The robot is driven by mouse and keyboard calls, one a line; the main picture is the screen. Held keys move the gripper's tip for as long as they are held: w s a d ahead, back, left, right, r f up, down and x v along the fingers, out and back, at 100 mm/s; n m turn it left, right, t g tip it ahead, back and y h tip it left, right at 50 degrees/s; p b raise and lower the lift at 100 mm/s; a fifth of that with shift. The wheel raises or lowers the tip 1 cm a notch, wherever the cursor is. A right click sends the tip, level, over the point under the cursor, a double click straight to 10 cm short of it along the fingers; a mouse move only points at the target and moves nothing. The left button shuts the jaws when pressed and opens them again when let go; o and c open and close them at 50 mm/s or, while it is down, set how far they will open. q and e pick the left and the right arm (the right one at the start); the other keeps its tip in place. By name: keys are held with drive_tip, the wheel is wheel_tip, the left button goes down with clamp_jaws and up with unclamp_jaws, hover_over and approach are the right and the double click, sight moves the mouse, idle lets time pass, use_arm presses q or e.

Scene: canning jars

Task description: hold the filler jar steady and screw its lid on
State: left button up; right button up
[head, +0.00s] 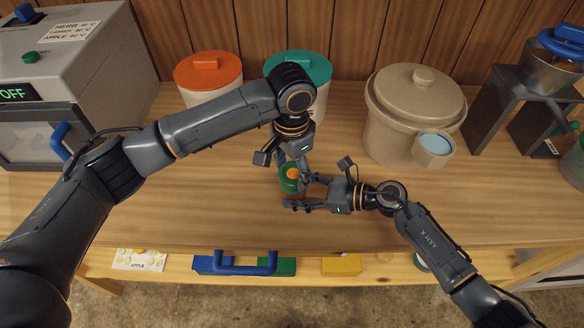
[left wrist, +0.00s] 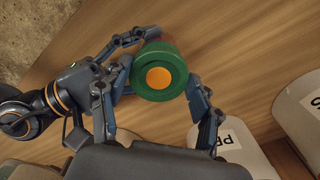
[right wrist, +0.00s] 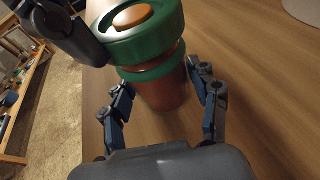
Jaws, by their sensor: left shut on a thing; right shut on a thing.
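The filler jar (right wrist: 160,95), reddish-brown with a green neck ring, stands upright on the wooden counter near its front edge. Its lid (left wrist: 178,72), a green disc with an orange centre, is over the jar's mouth; the lid also shows in the head view (head: 289,184). In the right wrist view, a brownish band shows between lid and neck ring; I cannot tell whether the threads meet. My left gripper (left wrist: 160,82) is shut on the lid from above. My right gripper (right wrist: 162,98) is shut on the jar's body from the right side, lower down.
Behind stand a white canister with an orange lid (head: 208,70), one with a teal lid (head: 312,67), and a beige crock (head: 400,125). A grey appliance (head: 60,80) is at left, a dark stand (head: 490,105) at right. Blue-handled items (head: 235,268) sit below the front edge.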

use_arm(q)
drive_tip(key=shift+r+m, duration=0.1)
drive_tip(key=shift+m, duration=0.4)
use_arm(e)
drive_tip(key=shift+f, duration=0.1)
use_arm(q)
drive_tip(key=m, duration=0.4)
drive_tip(key=shift+w+m, duration=0.15)
drive_tip(key=shift+m, duration=0.15)
drive_tip(key=m, duration=0.4)
drive_tip(key=shift+w+m, duration=0.1)
drive_tip(key=shift+m, duration=0.2)
use_arm(e)
drive_tip(key=shift+f, duration=0.1)
use_arm(q)
drive_tip(key=shift+m, duration=0.6)
drive_tip(key=m, duration=0.3)
drive_tip(key=shift+w+d, duration=0.1)
use_arm(e)
drive_tip(key=shift+d, duration=0.1)
